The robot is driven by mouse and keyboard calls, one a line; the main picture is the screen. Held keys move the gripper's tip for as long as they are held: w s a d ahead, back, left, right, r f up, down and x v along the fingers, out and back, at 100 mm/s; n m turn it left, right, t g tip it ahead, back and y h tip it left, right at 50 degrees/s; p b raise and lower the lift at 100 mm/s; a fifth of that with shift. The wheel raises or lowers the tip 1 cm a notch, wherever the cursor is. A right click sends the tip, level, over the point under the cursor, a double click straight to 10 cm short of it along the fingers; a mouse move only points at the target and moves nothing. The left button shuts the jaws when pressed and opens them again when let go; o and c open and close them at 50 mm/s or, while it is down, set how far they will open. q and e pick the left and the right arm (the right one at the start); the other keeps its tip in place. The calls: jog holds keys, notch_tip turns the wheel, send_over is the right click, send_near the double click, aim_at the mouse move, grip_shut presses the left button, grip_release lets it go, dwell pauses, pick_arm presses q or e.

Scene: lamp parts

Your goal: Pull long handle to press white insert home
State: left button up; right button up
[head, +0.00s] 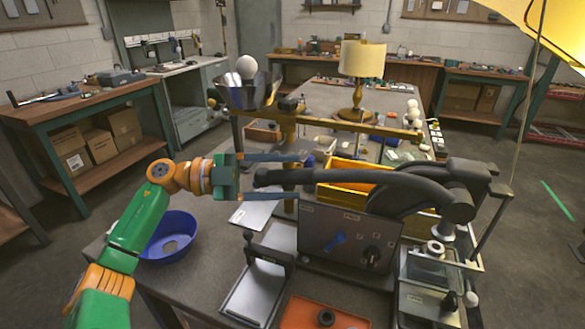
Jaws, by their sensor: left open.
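The long handle (330,179) is a dark grey lever. It runs nearly level from its grey pivot head (460,205) at the right to a rounded free end at the left. My left gripper (301,175), on a green and orange arm, is open, with one finger above and one below the handle's free end. I cannot tell whether either finger touches it. Under the pivot head, a small pale round piece (435,248), perhaps the white insert, sits on the press fixture; its seating depth is unclear. My right gripper is not in view.
A dark control panel (340,240) with a blue switch and black knob stands below the handle. A yellow bin (350,190) is behind it.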

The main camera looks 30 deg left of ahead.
pick_arm(q)
jog(key=shift+w+d, duration=0.35)
jog(key=shift+d, duration=0.2)
grip_shut()
dwell(1.0)
